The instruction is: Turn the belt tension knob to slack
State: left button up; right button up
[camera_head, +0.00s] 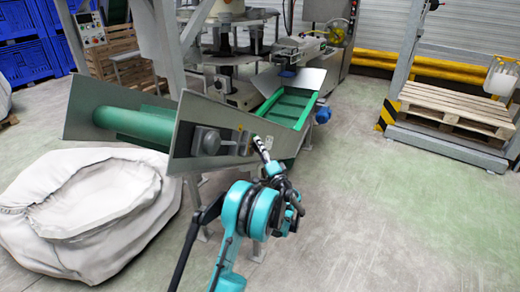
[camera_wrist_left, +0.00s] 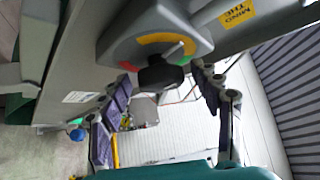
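The tension knob (camera_wrist_left: 160,76) is a black knob on a grey dial plate with a yellow arc (camera_wrist_left: 162,38), a red end and a green end. In the left wrist view, a pale pointer on it lies toward the green end. My left gripper (camera_wrist_left: 161,82) is open, with one finger on each side of the knob; whether they touch it I cannot tell. In the head view the left gripper (camera_head: 262,150) is at the conveyor's side plate (camera_head: 205,145), where the knob is small and partly hidden. My right gripper is not in view.
A green belt (camera_head: 290,108) runs up behind the side plate. A large white sack (camera_head: 75,200) stands at left. A yellow warning label (camera_wrist_left: 237,13) is beside the dial. A pallet (camera_head: 455,105) lies at right; the floor at right is clear.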

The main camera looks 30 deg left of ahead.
pick_arm(q)
jog(key=v, duration=1.2)
dwell(0.3)
jog(key=s+d+r+n+g+h, duration=0.1)
jog(key=s+r+n+g+h, duration=0.2)
jog(key=s+h, duration=0.6)
jog(key=s+d+f+h, duration=0.2)
jog(key=s+d+h, duration=0.2)
jog(key=s+d, duration=0.4)
jog(key=s+d+f+g+h, duration=0.1)
jog(key=s+d+h, duration=0.3)
jog(key=s+d, duration=0.4)
jog(key=s+f, duration=0.1)
jog(key=s, duration=0.5)
jog(key=shift+s+d+n+g, duration=0.3)
